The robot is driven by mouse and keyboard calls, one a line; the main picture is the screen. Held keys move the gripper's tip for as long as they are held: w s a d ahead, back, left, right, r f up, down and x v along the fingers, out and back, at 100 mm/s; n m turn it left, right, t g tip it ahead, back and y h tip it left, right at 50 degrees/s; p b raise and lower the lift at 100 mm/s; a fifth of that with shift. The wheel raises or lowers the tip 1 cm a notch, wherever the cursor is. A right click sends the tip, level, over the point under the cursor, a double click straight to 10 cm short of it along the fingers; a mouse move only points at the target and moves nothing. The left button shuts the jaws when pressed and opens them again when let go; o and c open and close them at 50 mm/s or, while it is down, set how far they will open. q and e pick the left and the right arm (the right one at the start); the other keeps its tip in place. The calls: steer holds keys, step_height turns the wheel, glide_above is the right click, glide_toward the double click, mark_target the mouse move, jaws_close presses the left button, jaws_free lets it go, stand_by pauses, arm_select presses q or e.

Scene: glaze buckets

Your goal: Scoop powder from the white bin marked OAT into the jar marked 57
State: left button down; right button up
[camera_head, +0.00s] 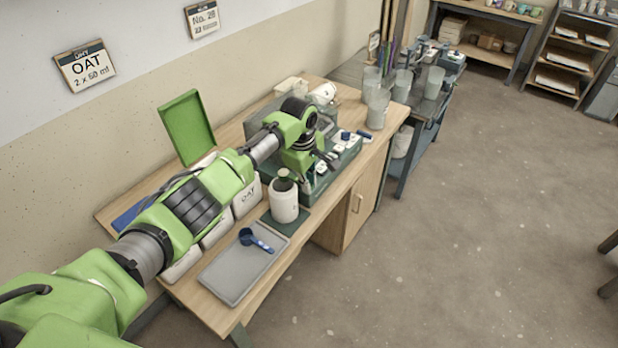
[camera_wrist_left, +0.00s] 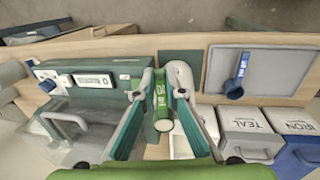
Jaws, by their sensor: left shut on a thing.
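The white bin marked OAT (camera_head: 248,194) stands on the bench, partly behind my left arm. A white jar (camera_head: 286,204) with a dark mouth stands upright on a green mat (camera_head: 288,222); I cannot read a 57 on it. It also shows in the wrist view (camera_wrist_left: 182,76), partly behind a finger. My left gripper (camera_head: 306,170) is by the jar's top. In the wrist view it (camera_wrist_left: 161,82) is shut on a small green thing (camera_wrist_left: 161,100) with pale marks; I cannot tell what it is. A blue scoop (camera_head: 248,237) lies on a grey tray (camera_head: 232,277).
Bins marked TEAL (camera_wrist_left: 246,124) and IRON (camera_wrist_left: 297,127) stand beside the OAT bin. A green panel (camera_head: 188,127) stands upright by the wall. A dark green case (camera_head: 338,160) with labelled items is right of the jar. Cloudy cups (camera_head: 377,106) stand farther right. The floor is clear.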

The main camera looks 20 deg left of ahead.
arm_select(q)
steer(key=shift+s+a+r+t+p, duration=0.1)
steer(key=shift+s+t+p, duration=0.1)
steer(key=shift+t+p, duration=0.4)
steer(key=shift+f+t+h, duration=0.2)
steer(key=shift+t+h, duration=0.1)
steer(key=shift+s+a+t+h+b, duration=0.1)
steer(key=shift+s+t+h+b, duration=0.4)
steer(key=shift+t+b, duration=1.65)
steer(key=shift+s+a+t+h+b, duration=0.1)
steer(key=shift+t+h+b, duration=1.05)
steer(key=shift+b, duration=1.7)
steer(key=shift+s+a+t+h+b, duration=0.1)
steer(key=shift+s+t+h+b, duration=0.25)
steer(key=shift+t+b, duration=1.9)
steer(key=shift+g+b, duration=0.25)
steer(key=shift+b, duration=0.05)
steer(key=shift+r, duration=0.1)
